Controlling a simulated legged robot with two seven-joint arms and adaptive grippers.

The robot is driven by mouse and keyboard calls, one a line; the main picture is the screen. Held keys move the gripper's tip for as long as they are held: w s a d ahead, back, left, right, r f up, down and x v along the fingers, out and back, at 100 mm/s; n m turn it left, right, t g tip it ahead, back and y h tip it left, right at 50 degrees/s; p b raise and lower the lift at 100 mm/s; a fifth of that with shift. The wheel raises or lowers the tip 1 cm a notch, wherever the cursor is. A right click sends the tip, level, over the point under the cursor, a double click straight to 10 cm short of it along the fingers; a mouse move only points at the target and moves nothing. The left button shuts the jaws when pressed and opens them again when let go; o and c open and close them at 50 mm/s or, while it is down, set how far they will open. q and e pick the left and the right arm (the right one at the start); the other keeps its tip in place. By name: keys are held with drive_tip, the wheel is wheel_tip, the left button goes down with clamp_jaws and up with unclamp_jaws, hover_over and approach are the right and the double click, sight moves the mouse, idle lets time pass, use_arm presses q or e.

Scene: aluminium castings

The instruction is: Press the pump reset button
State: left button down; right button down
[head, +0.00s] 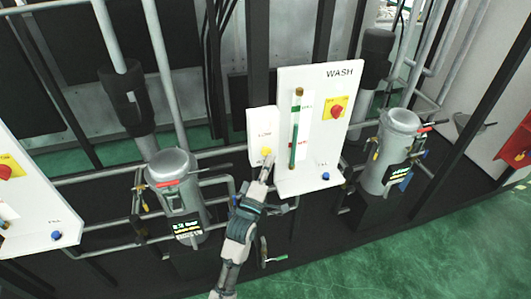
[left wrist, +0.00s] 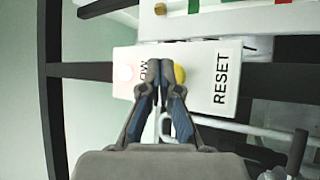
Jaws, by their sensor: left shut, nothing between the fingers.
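A small white box (head: 261,125) stands left of the large WASH panel in the head view. Its yellow button (head: 266,151) is low on its front face. In the left wrist view the yellow button (left wrist: 179,73) sits beside the word RESET, with a pale pink lamp (left wrist: 125,73) at the other end of the box. My left gripper (head: 265,167) is shut and empty, its fingertips just below the button. In the left wrist view its fingertips (left wrist: 165,66) overlap the button's edge; I cannot tell whether they touch it. My right gripper is not in view.
The white WASH panel (head: 318,112) stands close on the right, with a green-and-red gauge, a red knob on yellow and a blue button (head: 326,176). Grey pump canisters (head: 173,166) and pipes flank the box. Open green floor (head: 400,262) lies at lower right.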

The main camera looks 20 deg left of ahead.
use_arm(q)
drive_tip(key=shift+w+a, duration=0.3)
drive_tip(key=shift+a, duration=0.25)
drive_tip(key=shift+w+d+r, duration=0.1)
drive_tip(key=shift+w+d, duration=0.05)
drive_tip(key=shift+w, duration=0.05)
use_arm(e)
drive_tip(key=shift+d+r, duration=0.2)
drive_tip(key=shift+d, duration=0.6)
use_arm(q)
drive_tip(key=shift+w+a, duration=0.1)
drive_tip(key=shift+a, duration=0.1)
drive_tip(key=shift+d+p, duration=0.1)
drive_tip(key=shift+p, duration=0.25)
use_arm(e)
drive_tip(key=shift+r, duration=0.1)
use_arm(q)
drive_tip(key=shift+s+d+p, duration=0.35)
drive_tip(key=shift+s+d, duration=0.3)
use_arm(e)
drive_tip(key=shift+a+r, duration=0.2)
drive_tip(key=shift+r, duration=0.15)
